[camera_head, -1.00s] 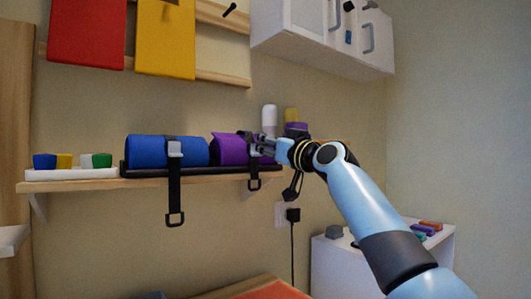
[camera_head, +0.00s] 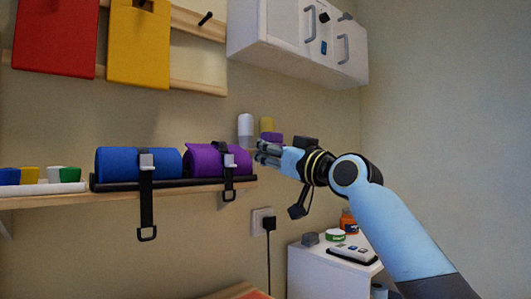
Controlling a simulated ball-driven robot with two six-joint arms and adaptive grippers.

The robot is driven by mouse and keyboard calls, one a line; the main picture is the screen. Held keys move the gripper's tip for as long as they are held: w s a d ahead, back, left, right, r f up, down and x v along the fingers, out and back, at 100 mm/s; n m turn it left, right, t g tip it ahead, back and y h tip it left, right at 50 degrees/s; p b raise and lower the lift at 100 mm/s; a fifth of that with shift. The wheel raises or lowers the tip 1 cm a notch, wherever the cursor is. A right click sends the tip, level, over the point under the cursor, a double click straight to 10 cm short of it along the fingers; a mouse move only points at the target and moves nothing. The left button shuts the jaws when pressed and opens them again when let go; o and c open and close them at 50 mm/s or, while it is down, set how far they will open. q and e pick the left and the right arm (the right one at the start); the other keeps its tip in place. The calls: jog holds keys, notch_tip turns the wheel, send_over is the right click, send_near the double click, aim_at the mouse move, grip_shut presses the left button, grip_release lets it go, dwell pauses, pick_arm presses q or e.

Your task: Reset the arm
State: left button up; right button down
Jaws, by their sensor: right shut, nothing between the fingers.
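My right arm comes in from the lower right. Its gripper (camera_head: 262,153) is shut and empty, pointing left at shelf height. Its fingertips show just right of a purple roll (camera_head: 205,160) and appear apart from it. The purple roll and a blue roll (camera_head: 120,164) lie on a black tray (camera_head: 115,186), each with a black buckled strap hanging over its front. My left gripper is not in view.
A wooden shelf (camera_head: 60,200) carries the tray and several small coloured blocks. A white wall cabinet (camera_head: 290,35) hangs above. A white side cabinet (camera_head: 318,270) with small items stands at lower right. A plug and cord (camera_head: 268,224) hang on the wall.

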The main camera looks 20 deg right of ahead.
dwell(0.4)
jog(key=s+a+f+g+h, duration=0.1)
jog(key=s+f+g, duration=0.35)
jog(key=f, duration=0.75)
jog(key=s+a+f+g+h, duration=0.1)
jog(key=s+f+g+h, duration=0.1)
jog(key=s+f, duration=0.85)
jog(key=s+d+f+m+g+h, duration=0.1)
jog(key=s+d+f+g, duration=0.15)
jog(key=s+f, duration=0.5)
jog(key=s+d+f+m+g+h, duration=0.15)
jog(key=s+f+g, duration=0.25)
jog(key=s, duration=0.6)
jog(key=s+d+f+g+h, duration=0.25)
jog(key=s+f, duration=0.25)
jog(key=s, duration=0.4)
notch_tip(320, 180, down, 26)
jog(key=s+d+g, duration=0.2)
jog(key=s, duration=0.1)
jog(key=s+f, duration=1.6)
jog(key=s, duration=0.2)
jog(key=shift+s+d+f+m+g+y, duration=0.15)
jog(key=shift+d+f+m+g+y, duration=0.15)
jog(key=shift+d+m+g, duration=0.15)
